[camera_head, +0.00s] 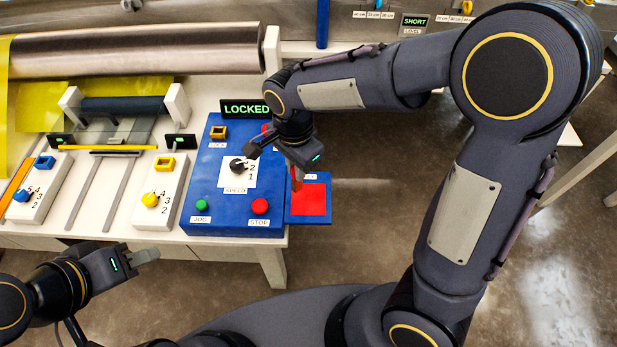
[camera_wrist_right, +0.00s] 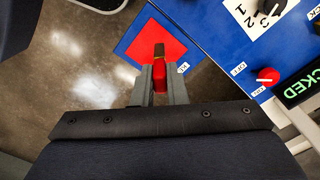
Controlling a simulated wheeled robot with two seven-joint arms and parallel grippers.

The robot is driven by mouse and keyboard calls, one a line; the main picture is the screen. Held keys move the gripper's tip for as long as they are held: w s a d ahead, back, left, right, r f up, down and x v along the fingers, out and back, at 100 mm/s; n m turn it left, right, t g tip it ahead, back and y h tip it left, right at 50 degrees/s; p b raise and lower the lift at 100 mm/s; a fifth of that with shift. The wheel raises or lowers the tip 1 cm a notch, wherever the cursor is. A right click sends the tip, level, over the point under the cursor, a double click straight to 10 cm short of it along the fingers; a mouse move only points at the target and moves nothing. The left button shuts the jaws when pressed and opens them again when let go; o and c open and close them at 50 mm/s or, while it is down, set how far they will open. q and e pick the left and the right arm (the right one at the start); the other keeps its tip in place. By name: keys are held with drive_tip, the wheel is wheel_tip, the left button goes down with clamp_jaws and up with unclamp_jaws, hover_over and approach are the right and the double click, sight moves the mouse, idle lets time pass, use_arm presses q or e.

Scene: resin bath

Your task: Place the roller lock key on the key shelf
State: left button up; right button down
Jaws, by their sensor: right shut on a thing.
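The red roller lock key (camera_head: 297,179) is gripped in my right gripper (camera_head: 299,168), its red body between the two fingers. In the right wrist view the key (camera_wrist_right: 160,78) has a brownish end pointing out beyond the fingertips (camera_wrist_right: 158,84). The key shelf (camera_head: 309,202) is a blue plate with a red square, at the right side of the blue console. The key appears over the back left part of that square; whether it touches is unclear. The shelf (camera_wrist_right: 130,72) also shows in the wrist view. My left gripper (camera_head: 146,256) is empty in front of the table; its finger gap is unclear.
The blue console (camera_head: 237,212) carries a black speed knob (camera_head: 238,166), a green button (camera_head: 202,206) and a red stop button (camera_head: 260,206). A LOCKED sign (camera_head: 246,109) stands behind it. Rollers and yellow film lie to the left. Open floor (camera_head: 370,215) is right of the shelf.

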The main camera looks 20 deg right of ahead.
drive_tip(key=d+f, duration=0.1)
drive_tip(key=f, duration=0.1)
drive_tip(key=d+f, duration=0.1)
drive_tip(key=f, duration=0.2)
drive_tip(key=shift+w+d+f, duration=0.15)
drive_tip(key=shift+d+f, duration=0.25)
drive_tip(key=shift+f, duration=0.3)
drive_tip(key=shift+f, duration=0.15)
drive_tip(key=c, duration=1.5)
unclamp_jaws()
drive_tip(key=shift+o, duration=0.2)
